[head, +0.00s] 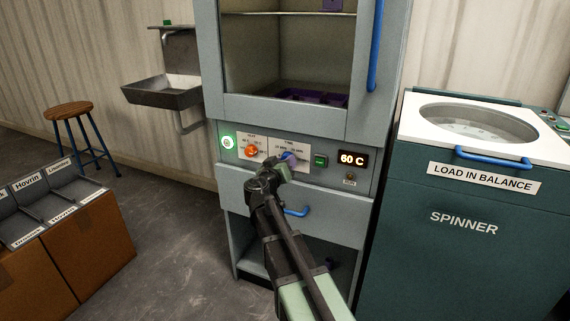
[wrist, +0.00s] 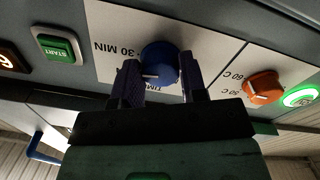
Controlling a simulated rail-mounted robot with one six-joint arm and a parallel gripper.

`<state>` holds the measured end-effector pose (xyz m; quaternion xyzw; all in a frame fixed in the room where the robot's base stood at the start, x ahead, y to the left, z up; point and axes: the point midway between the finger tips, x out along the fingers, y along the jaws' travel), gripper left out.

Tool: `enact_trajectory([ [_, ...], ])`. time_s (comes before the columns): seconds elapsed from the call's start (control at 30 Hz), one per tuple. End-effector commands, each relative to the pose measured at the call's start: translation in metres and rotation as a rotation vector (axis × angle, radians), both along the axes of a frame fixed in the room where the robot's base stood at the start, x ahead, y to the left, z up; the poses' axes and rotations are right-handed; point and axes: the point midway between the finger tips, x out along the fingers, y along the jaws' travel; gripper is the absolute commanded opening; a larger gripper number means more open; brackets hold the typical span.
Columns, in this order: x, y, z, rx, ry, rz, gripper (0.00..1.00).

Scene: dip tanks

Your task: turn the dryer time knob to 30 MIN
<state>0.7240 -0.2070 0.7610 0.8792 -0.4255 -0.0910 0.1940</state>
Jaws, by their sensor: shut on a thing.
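The blue time knob (wrist: 160,60) is on the dryer's white label panel, below its window. In the wrist view, which is turned about upside down, my gripper (wrist: 160,74) has one finger on each side of the knob and is shut on it. A short white pointer line shows on the knob, lying toward the left finger, on the side of the 30 MIN label (wrist: 112,49). The fingers hide part of the other time markings.
The orange heat knob (head: 252,150), green START button (head: 320,160) and 60 C display (head: 352,160) flank the time knob. A blue drawer handle (head: 295,212) is below. The spinner (head: 470,220) stands right; a sink (head: 165,93) and stool (head: 75,112) are left.

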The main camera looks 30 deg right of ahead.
Motion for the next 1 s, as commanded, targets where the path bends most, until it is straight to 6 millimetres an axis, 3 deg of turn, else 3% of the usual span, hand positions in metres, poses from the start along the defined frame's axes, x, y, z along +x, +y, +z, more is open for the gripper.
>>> enact_trajectory([
  [0.33, -0.0001, 0.0006, -0.0003, 0.101, -0.12, 0.0, 0.15],
  [0.87, 0.0, 0.0006, -0.0004, 0.121, -0.144, -0.001, 0.15],
  [0.9, 0.0, 0.0005, -0.0004, 0.121, -0.144, -0.001, 0.41],
  [1.0, 0.0, 0.0005, -0.0004, 0.121, -0.143, -0.001, 0.56],
])
